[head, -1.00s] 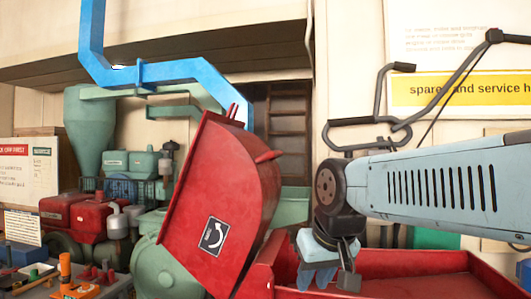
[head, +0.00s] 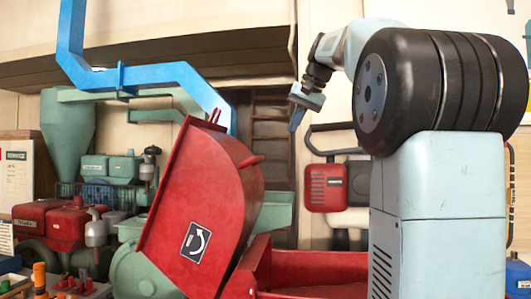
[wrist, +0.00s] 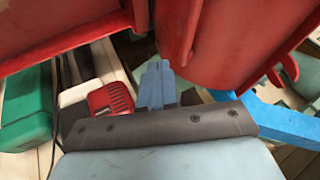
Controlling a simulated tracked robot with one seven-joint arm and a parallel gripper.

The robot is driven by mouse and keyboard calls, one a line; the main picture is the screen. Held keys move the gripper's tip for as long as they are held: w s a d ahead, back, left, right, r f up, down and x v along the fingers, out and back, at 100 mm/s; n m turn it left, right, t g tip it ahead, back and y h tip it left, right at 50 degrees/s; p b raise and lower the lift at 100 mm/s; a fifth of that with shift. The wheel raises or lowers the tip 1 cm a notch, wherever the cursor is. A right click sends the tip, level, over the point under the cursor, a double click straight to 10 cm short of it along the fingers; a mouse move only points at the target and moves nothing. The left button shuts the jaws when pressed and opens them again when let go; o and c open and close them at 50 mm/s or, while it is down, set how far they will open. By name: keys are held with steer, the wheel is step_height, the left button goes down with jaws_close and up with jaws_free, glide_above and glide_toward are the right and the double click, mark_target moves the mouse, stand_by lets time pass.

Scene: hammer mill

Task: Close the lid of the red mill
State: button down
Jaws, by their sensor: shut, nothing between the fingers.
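In the wrist view the fingers (wrist: 155,84) are together and empty, between a red panel at left and the red lid (wrist: 225,40) at right.
A blue pipe (head: 150,72) runs above and behind the lid. Green machinery (head: 70,125) and a cluttered bench (head: 55,285) are at left. A red wall box (head: 326,188) is behind my arm. The space between my gripper and the lid looks clear.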

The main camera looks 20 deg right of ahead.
steer(key=w+a+f, duration=0.5)
steer(key=w+f, duration=0.3)
stand_by(0.6)
